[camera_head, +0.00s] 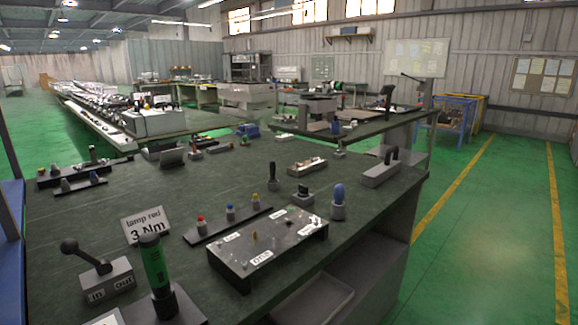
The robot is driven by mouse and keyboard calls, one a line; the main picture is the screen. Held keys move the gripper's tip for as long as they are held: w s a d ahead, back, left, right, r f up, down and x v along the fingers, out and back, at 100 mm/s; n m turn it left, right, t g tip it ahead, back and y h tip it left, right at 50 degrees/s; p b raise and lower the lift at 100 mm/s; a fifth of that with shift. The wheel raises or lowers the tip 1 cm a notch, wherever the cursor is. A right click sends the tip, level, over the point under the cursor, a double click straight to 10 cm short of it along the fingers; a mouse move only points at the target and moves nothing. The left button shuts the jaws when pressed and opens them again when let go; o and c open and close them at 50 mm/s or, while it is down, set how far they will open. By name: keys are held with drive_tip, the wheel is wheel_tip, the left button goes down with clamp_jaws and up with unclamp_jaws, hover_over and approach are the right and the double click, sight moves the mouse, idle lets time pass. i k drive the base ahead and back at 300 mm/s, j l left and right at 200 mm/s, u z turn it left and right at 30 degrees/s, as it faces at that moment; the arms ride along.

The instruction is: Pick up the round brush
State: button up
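I cannot tell for sure which thing is the round brush. One candidate is a small upright tool with a dark, slim top and a wider base (272,178), standing mid-bench. Another is a blue, rounded piece (338,193) upright in a grey holder, to the right and a little nearer. Both stand on the dark green bench top (130,185). My gripper is not in view.
A green-handled tool (154,262) stands at front left beside a lever box (100,278). A grey block with a handle (381,174) is near the right edge. Green floor is clear at right.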

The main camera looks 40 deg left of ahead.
sight(272, 165)
drive_tip(key=i+l+u, duration=0.1)
drive_tip(key=i, duration=1.45)
drive_tip(key=i+u, duration=0.35)
drive_tip(key=i+l+u, duration=0.15)
drive_tip(key=u, duration=0.2)
drive_tip(key=i+l+u, duration=0.2)
drive_tip(key=u, duration=0.2)
drive_tip(key=i+l+u, duration=0.2)
drive_tip(key=u, duration=0.25)
drive_tip(key=i+l+u, duration=0.2)
drive_tip(key=l+u, duration=0.15)
drive_tip(key=u, duration=0.15)
drive_tip(key=i+l+u, duration=0.15)
drive_tip(key=l+u, duration=0.3)
drive_tip(key=j, duration=0.1)
